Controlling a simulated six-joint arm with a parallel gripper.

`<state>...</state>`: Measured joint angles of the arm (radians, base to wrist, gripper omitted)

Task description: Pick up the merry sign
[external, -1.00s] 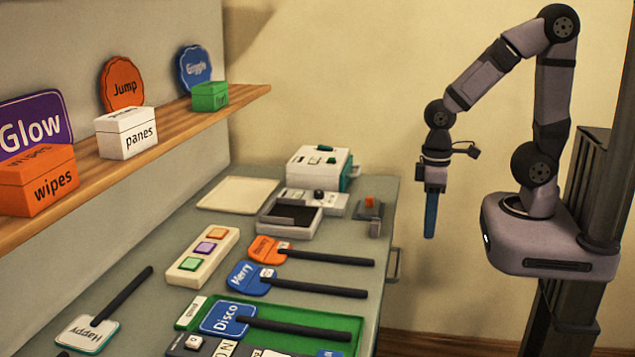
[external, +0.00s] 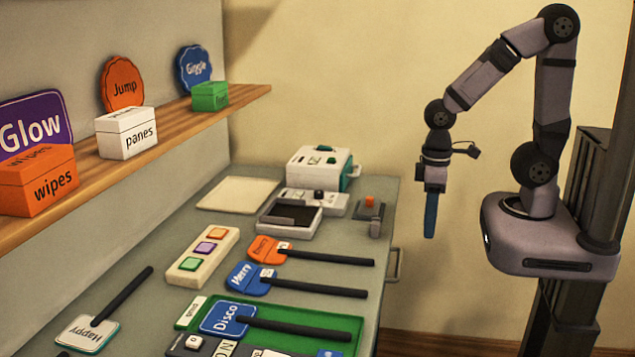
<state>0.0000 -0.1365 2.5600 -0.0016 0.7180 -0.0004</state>
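The Merry sign (external: 243,275) is a blue paddle with white lettering and a dark handle (external: 315,288). It lies flat on the grey table, its handle pointing right toward the table's edge. My gripper (external: 430,215) hangs in the air off the right side of the table, pointing down, away from the sign. Its blue fingers show edge-on as one strip, so I cannot see whether they are apart. I see nothing held in it.
An orange sign (external: 264,249) lies just behind the Merry sign. A button box (external: 225,237) stands to the left. A shelf (external: 180,118) overhangs the left side.

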